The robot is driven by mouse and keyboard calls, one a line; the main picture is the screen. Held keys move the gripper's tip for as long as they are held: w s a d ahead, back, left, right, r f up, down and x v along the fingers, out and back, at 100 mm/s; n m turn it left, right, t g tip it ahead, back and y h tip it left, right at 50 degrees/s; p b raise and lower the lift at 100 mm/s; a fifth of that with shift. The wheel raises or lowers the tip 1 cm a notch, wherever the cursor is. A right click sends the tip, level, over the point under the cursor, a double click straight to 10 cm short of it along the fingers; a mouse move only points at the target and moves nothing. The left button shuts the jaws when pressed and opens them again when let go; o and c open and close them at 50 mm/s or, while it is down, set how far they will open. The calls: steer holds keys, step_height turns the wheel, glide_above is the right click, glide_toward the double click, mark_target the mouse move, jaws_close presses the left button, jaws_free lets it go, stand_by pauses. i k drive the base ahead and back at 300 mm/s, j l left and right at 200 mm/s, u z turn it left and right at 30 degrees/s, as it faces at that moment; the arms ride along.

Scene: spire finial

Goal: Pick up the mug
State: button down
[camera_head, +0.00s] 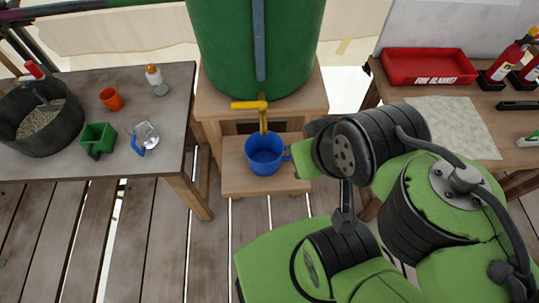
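A blue mug (264,154) stands upright on the lower wooden step (235,179) of a stand, under the yellow tap (252,106) of a large green barrel. Its handle points to the right, toward my arm. My green and black arm comes in from the lower right, and its far end is just right of the mug's handle. My gripper's fingers are hidden behind the arm's own links, so I cannot see whether they touch the handle or are open or shut.
The green barrel (255,45) stands above and behind the mug. A left table (75,165) holds a dark bucket (40,115), an orange cup (111,99), a green container (97,138), a clear jug (147,134) and a bottle (156,79). A red tray (428,66) sits on the right table.

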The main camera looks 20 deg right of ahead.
mark_target(264, 154)
steer(key=u, duration=0.95)
steer(key=z, duration=0.95)
steer(key=j, duration=0.9)
